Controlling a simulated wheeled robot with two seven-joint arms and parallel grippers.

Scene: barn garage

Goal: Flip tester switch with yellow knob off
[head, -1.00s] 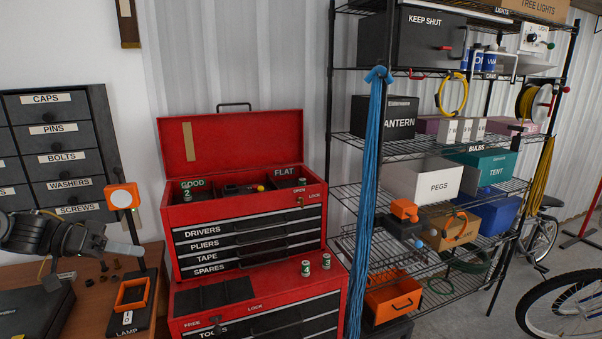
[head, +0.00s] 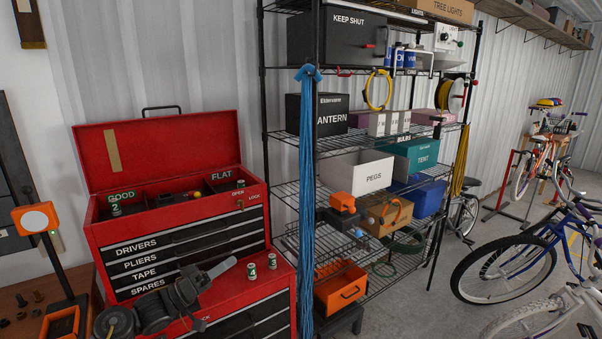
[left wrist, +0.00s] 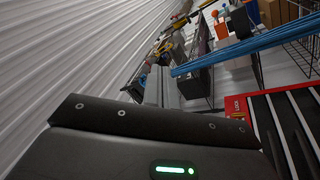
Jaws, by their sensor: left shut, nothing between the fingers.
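My left gripper (head: 220,268) is shut and empty, in front of the lower part of the red tool chest (head: 180,237). In the left wrist view its fingers (left wrist: 159,88) point toward the shelving. An orange lamp head with a round white face (head: 36,218) stands on a dark post at the far left. A white box with a lever (head: 448,38) sits high on the shelf; its details are too small to tell. My right gripper is not in view.
A wire shelf rack (head: 300,185) holds bins and boxes, with a blue rope bundle (head: 306,200) hanging at its front left. Small green cans (head: 252,271) stand on the chest ledge. Bicycles (head: 510,260) stand at the right, with open floor before the rack.

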